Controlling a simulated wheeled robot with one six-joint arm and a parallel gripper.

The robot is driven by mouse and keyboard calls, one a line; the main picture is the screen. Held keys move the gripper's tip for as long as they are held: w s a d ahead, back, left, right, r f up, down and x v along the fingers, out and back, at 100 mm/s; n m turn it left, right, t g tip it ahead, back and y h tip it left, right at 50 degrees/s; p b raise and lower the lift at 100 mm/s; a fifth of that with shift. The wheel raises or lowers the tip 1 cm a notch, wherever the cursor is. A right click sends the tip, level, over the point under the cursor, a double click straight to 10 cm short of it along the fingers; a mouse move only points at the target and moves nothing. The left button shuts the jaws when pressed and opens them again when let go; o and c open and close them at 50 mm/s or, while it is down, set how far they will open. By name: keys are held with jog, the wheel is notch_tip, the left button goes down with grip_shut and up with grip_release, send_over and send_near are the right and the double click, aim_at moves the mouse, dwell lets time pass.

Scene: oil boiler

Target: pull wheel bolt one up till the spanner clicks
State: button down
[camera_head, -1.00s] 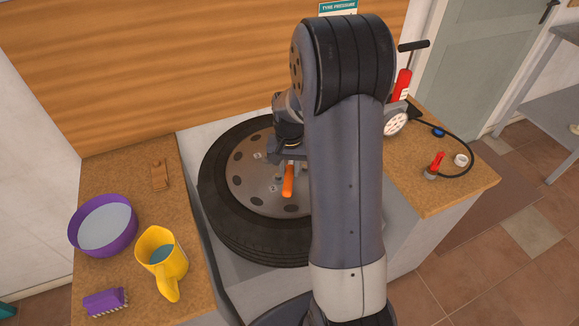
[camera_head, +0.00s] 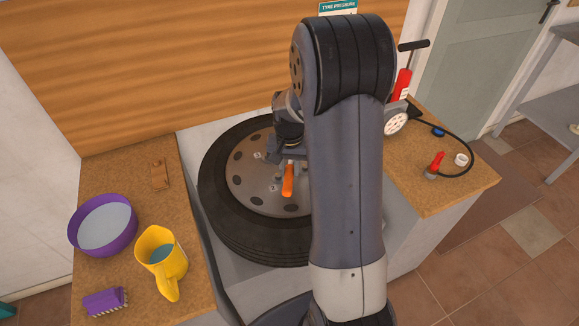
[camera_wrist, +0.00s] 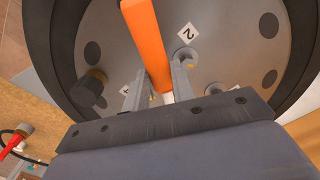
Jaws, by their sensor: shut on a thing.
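The wheel lies flat, with a black tyre (camera_head: 222,205) around a grey disc (camera_head: 245,185) that has dark round holes. An orange spanner handle (camera_head: 288,180) shows over the disc, left of my arm; it also shows in the wrist view (camera_wrist: 146,42). My gripper (camera_wrist: 157,82) is shut on the orange handle, one finger on each side. In the wrist view, a bolt (camera_wrist: 187,57) sits beside a white label reading 2 (camera_wrist: 186,31). A dark cylindrical piece (camera_wrist: 91,90) stands at the left. I cannot tell which bolt the spanner is on; its head is hidden.
Left of the wheel are a purple bowl (camera_head: 78,240), a yellow jug (camera_head: 180,266), a purple brush (camera_head: 100,303) and a small wooden piece (camera_head: 159,175). A red pump (camera_head: 403,82) with a black hose stands at the right. A wooden panel (camera_head: 190,60) rises behind.

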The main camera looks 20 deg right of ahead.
jog(key=shift+f, duration=0.2)
jog(key=shift+f+b, duration=0.85)
jog(key=shift+f, duration=0.1)
jog(key=shift+w+a+m, duration=0.4)
jog(key=shift+a+m, duration=0.2)
jog(key=shift+a, duration=0.05)
jog(key=w+a+m, duration=0.4)
jog(key=m, duration=0.1)
jog(key=shift+w+a+p, duration=0.1)
jog(key=shift+w+p, duration=0.2)
jog(key=shift+p, duration=0.05)
notch_tip(320, 180, up, 4)
jog(key=p, duration=0.3)
jog(key=shift+r, duration=0.25)
jog(key=shift+s, duration=0.1)
dwell(1.3)
